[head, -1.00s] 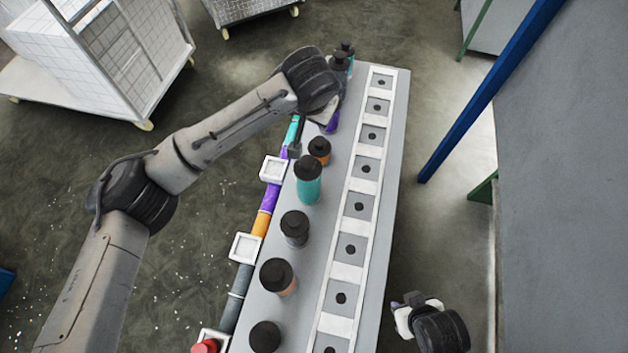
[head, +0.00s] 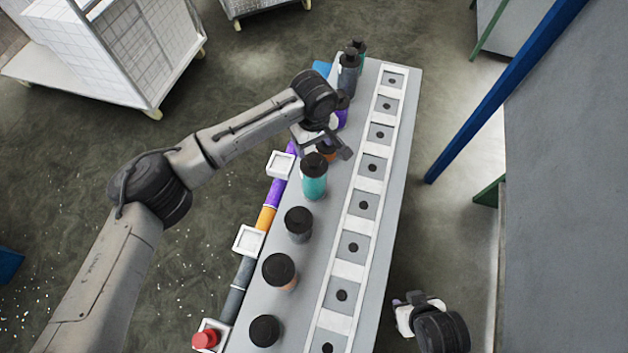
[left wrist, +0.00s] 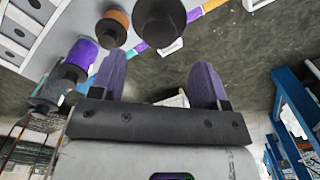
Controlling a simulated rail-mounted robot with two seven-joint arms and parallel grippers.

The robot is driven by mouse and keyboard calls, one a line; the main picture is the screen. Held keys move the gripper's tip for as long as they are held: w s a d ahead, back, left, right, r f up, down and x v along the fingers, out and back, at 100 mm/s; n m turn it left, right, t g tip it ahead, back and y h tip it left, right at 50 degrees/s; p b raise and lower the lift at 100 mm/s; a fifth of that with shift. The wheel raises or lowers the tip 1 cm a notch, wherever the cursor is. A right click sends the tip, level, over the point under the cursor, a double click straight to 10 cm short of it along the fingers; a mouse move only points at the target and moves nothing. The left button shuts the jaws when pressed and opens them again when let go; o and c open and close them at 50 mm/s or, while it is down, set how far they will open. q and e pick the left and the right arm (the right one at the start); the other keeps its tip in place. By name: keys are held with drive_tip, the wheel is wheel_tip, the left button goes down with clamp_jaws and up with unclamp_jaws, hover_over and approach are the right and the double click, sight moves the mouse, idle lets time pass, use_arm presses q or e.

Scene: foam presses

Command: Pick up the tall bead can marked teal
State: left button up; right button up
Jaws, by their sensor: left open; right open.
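A tall teal can (head: 314,186) with a black lid stands upright on the grey bench, in a row of cans. A smaller-looking teal can (head: 361,56) stands at the far end, partly hidden. My left gripper (head: 335,147) is open and empty, just beyond the near teal can and over an orange can (head: 326,152). In the left wrist view its two purple fingers (left wrist: 160,82) are spread apart, with a large black lid (left wrist: 160,20) and the orange can (left wrist: 112,26) beyond them. My right gripper (head: 405,308) is open at the lower right, away from the cans.
Dark and orange-banded cans (head: 279,270) stand nearer along the bench. A purple can (head: 342,118) and a grey can (head: 348,72) stand farther off. A white slotted rail (head: 361,200) runs along the right. White square holders (head: 249,241) and a coloured pipe line the left edge.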

sight(314, 158)
use_arm(q)
drive_tip(key=shift+f+p, duration=0.65)
drive_tip(key=shift+f, duration=3.35)
drive_tip(key=shift+c, duration=0.4)
clamp_jaws()
